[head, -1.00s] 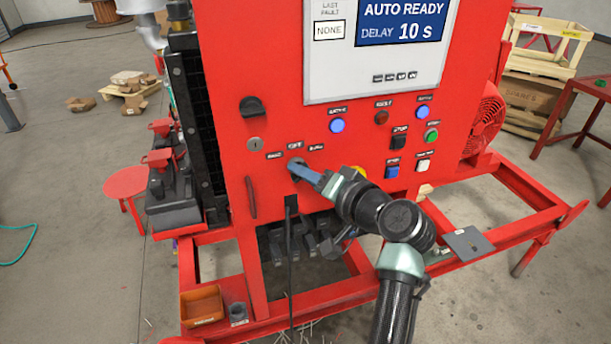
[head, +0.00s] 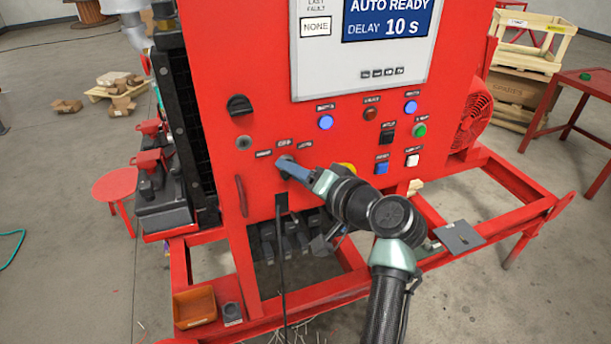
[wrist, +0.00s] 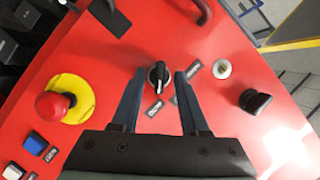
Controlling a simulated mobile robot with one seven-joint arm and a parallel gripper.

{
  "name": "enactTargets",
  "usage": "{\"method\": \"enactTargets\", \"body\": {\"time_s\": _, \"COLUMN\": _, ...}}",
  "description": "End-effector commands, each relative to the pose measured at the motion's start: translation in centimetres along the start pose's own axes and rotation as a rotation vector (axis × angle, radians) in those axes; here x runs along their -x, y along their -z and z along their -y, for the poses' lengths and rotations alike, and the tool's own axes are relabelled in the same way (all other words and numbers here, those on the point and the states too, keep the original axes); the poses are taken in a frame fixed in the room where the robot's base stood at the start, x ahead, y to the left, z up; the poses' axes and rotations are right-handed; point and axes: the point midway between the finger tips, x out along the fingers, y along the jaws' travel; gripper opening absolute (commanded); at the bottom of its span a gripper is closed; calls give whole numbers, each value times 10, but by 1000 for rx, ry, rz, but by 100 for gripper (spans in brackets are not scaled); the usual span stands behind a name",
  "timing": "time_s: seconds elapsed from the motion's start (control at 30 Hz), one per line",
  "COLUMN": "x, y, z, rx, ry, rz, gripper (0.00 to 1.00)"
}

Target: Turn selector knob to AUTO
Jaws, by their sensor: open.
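The selector knob (wrist: 158,75) is a small black knob with a pale mark, on the red panel (wrist: 125,52). In the wrist view it sits between the two fingertips of my gripper (wrist: 157,76), with a visible gap on each side. My gripper is open. In the head view my gripper (head: 285,164) reaches the panel at the knob and mostly hides it. Small labels (wrist: 193,68) surround the knob; I cannot read them surely, so I cannot tell which position it points to. The screen (head: 388,20) reads AUTO READY, DELAY 10 s.
A red emergency stop (wrist: 54,104) on a yellow disc lies left of my gripper in the wrist view. A key switch (wrist: 222,68) and another black knob (wrist: 256,100) lie to its right. Lit blue lamps (head: 326,122) and several push buttons sit on the panel.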

Motion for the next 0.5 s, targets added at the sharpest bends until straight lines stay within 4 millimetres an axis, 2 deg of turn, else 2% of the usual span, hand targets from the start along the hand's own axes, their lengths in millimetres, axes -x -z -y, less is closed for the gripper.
{"method": "enactTargets", "body": {"time_s": 0.17, "x": 20, "y": 0, "z": -3, "rx": 1, "ry": -1, "rz": -4, "gripper": 44}}
{"method": "enactTargets", "body": {"time_s": 0.5, "x": 93, "y": -1, "z": -3, "rx": 1, "ry": -2, "rz": -4, "gripper": 44}}
